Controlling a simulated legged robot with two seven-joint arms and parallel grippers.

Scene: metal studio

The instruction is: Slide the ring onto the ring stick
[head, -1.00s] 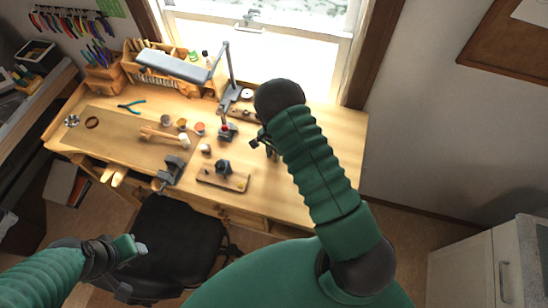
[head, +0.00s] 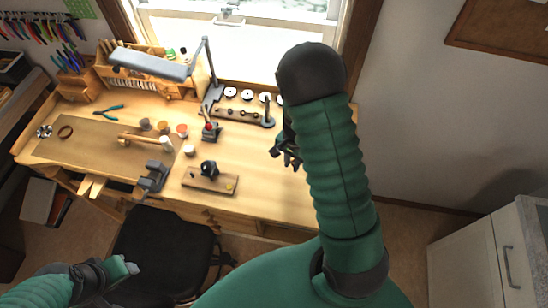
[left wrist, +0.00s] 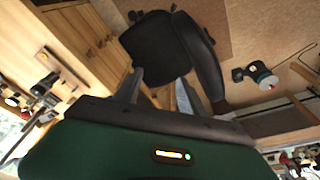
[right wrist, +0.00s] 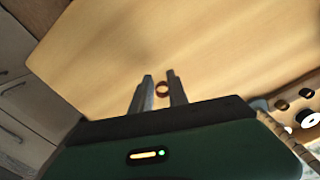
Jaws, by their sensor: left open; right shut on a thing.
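In the right wrist view a small copper-brown ring (right wrist: 162,88) sits between the fingertips of my right gripper (right wrist: 161,84), which is shut on it above bare bench. In the head view my right gripper (head: 285,155) is partly behind my arm, and the ring cannot be made out there.
The dark tray (head: 236,115) holds several small rings, with white discs behind it. A red-topped tool (head: 210,129), a small board (head: 210,182), a vise (head: 152,177) and a mallet (head: 140,138) occupy the bench left of my right gripper. The bench's right part is clear.

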